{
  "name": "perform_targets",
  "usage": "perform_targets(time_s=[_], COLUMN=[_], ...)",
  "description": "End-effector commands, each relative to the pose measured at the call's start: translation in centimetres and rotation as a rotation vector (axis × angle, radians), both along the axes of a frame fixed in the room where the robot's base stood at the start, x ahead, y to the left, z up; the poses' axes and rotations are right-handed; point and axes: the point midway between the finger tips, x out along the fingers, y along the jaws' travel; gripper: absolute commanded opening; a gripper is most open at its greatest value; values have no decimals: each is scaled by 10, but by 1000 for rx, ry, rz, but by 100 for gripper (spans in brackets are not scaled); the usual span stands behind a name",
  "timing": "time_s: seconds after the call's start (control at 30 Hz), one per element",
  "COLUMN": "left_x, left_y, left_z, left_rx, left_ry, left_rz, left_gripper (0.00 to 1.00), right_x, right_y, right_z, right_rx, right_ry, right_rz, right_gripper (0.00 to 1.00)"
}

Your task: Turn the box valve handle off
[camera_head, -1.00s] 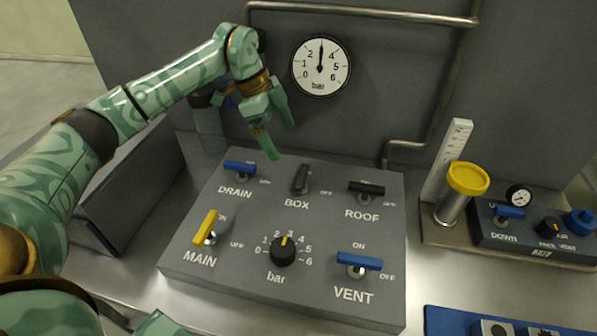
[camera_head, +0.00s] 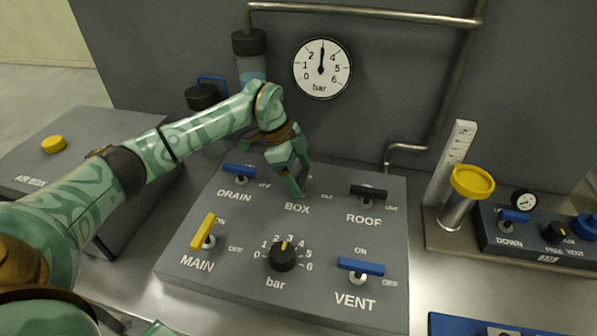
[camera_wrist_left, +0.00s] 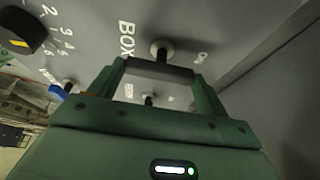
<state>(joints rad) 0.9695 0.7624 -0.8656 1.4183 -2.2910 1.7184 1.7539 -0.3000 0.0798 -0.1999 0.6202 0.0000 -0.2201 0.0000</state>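The dark box valve handle (camera_wrist_left: 160,70) lies between the two fingers of my left gripper in the left wrist view. Its bar spans the gap from finger to finger, lengthwise between the BOX and ON labels, above its round stem base (camera_wrist_left: 161,49). My left gripper (camera_head: 301,190) reaches down to the panel (camera_head: 225,262) just above the BOX label and hides most of the handle in the head view. The fingers (camera_wrist_left: 160,72) appear closed on the ends of the bar.
Close by are the blue DRAIN handle (camera_head: 240,171), black ROOF handle (camera_head: 368,192), yellow MAIN handle (camera_head: 203,231), blue VENT handle (camera_head: 361,266) and the bar knob (camera_head: 283,256). A gauge (camera_head: 321,69) hangs on the wall behind. A yellow-topped cylinder (camera_head: 472,182) stands right.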

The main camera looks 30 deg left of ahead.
Motion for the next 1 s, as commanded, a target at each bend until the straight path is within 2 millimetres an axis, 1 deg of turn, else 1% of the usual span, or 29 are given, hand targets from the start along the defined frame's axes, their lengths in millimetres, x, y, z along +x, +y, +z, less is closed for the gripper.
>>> perform_targets(time_s=[0.27, 0.47, 0.67, 1.0], left_x=[0, 1, 3, 6], left_y=[0, 0, 0, 0], left_z=[1, 2, 4, 3], left_rx=[0, 0, -1, 1], left_ry=[0, 0, -2, -1], left_rz=[-6, -61, -190, -504], left_gripper=[54, 55, 55, 55], right_x=[0, 1, 2, 4], right_y=[0, 0, 0, 0], right_z=[1, 4, 12, 17], right_rx=[0, 0, 0, 0], right_ry=[0, -2, -6, -9], right_rz=[0, 0, 0, 0], right_gripper=[36, 36, 36, 36])
